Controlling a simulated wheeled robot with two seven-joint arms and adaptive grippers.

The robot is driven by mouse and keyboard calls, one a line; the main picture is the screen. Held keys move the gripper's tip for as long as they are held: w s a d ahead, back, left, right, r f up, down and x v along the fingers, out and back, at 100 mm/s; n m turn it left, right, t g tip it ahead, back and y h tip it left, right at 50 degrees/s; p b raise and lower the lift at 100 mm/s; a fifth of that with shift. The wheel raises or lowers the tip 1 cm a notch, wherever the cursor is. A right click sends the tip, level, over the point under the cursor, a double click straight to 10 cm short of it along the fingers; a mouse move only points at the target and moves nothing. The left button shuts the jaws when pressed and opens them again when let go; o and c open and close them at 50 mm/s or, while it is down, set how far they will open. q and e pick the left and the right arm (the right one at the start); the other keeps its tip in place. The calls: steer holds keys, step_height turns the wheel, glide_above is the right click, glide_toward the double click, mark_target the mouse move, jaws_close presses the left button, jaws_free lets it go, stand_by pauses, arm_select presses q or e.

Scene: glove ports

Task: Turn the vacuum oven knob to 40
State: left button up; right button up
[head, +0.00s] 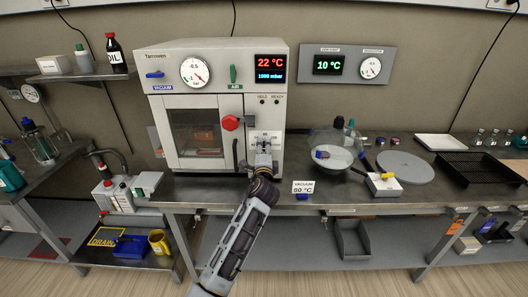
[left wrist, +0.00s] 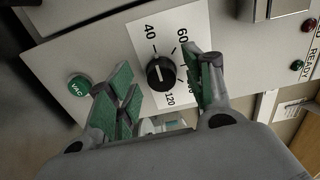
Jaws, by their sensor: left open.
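The vacuum oven (head: 217,105) is a pale box on the bench with a windowed door. Its display reads 22 °C. The black knob (left wrist: 160,73) sits on a white dial plate (left wrist: 183,35) marked 40, 60 and 120, with other marks partly covered. The knob carries a pale pointer line; I cannot tell exactly which mark it points to. In the head view my arm and gripper mostly hide the knob. My left gripper (head: 264,152) is at the oven's lower right panel. In the left wrist view its green-padded fingers (left wrist: 160,82) are open, one on each side of the knob; contact is unclear.
A green VAC button (left wrist: 79,85) is beside the left finger. A glass desiccator (head: 335,155) and a VACUUM 80 °C sign (head: 304,187) stand to the right.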

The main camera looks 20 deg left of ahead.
arm_select(q)
steer(key=shift+s, duration=0.1)
steer(key=v, duration=1.1)
steer(key=shift+s+d, duration=0.2)
steer(key=shift+s, duration=0.15)
stand_by(0.5)
